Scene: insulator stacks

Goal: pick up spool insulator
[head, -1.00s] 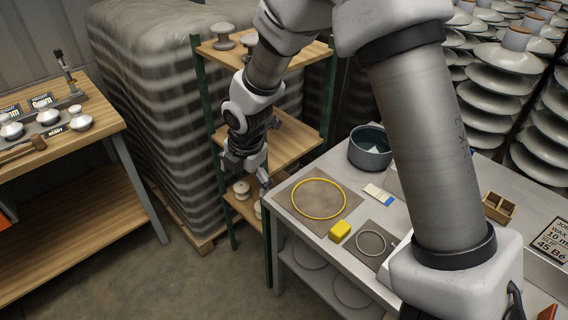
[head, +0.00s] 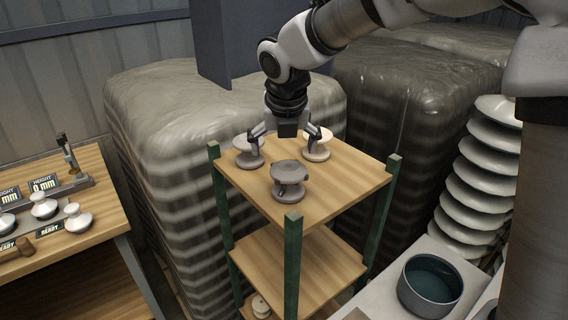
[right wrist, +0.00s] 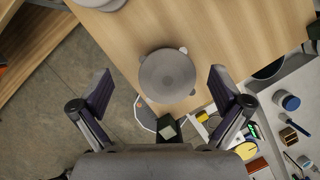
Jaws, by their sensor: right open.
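Three spool insulators stand upright on the top board of a green-posted wooden shelf (head: 345,190): a grey one (head: 249,158) at left, a cream one (head: 316,152) at right, and a darker grey one (head: 289,188) at the front. My right gripper (head: 283,136) points down above the board, open and empty, its fingers spread over the back of the group. In the right wrist view, a round grey spool top (right wrist: 167,76) lies between the open fingers, with room on both sides. Contact is not visible. My left gripper is not in view.
A pale spool (head: 261,306) sits on the bottom shelf. Wrapped pallets (head: 160,120) stand behind. A bench (head: 95,165) with gauges and insulators is at left. A blue-grey pot (head: 431,284) on a grey table and a white insulator stack (head: 482,185) are at right.

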